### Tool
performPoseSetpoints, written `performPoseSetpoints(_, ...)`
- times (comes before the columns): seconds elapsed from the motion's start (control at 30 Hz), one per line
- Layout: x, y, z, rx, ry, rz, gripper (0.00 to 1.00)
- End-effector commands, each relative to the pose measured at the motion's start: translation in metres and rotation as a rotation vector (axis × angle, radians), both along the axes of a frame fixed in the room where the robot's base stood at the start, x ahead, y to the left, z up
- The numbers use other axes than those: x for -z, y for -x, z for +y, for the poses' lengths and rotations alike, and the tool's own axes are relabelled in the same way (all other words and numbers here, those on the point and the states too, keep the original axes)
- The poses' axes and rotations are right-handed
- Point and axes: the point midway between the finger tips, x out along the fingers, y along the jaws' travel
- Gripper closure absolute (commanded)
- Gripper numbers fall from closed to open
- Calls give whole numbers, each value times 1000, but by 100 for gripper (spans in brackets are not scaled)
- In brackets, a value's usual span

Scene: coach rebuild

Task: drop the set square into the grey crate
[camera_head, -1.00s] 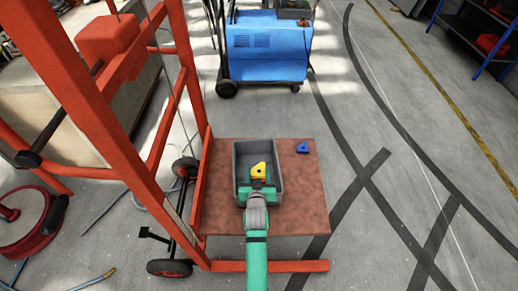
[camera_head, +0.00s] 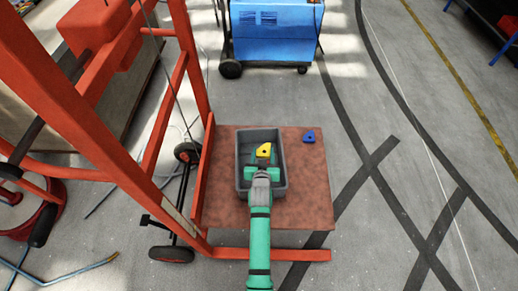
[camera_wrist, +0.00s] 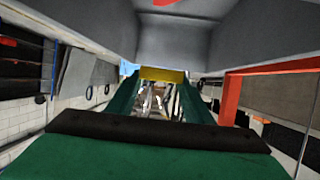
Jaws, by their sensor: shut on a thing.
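The yellow set square (camera_head: 264,150), a triangular piece with a hole, is held in my gripper (camera_head: 263,160), which is shut on it. The set square shows as a yellow strip (camera_wrist: 163,75) between my green fingers in the wrist view. The grey crate (camera_head: 242,185) stands open on a reddish-brown board. Grey crate surfaces (camera_wrist: 230,45) fill the top of the wrist view. How high the set square is above the crate floor is hard to tell.
An orange-red upright frame (camera_head: 183,120) with wheels rises at the board's left. A blue machine (camera_head: 272,32) stands behind. Open floor lies to the right.

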Motion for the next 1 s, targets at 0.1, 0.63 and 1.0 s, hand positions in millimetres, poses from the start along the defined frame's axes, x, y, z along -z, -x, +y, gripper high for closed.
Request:
performPoseSetpoints(0.1, 10, 0, 3, -3, 0, 0, 78)
performPoseSetpoints(0.63, 18, 0, 14, -21, 0, -1, 37)
performPoseSetpoints(1.0, 18, 2, 4, -5, 0, 0, 32)
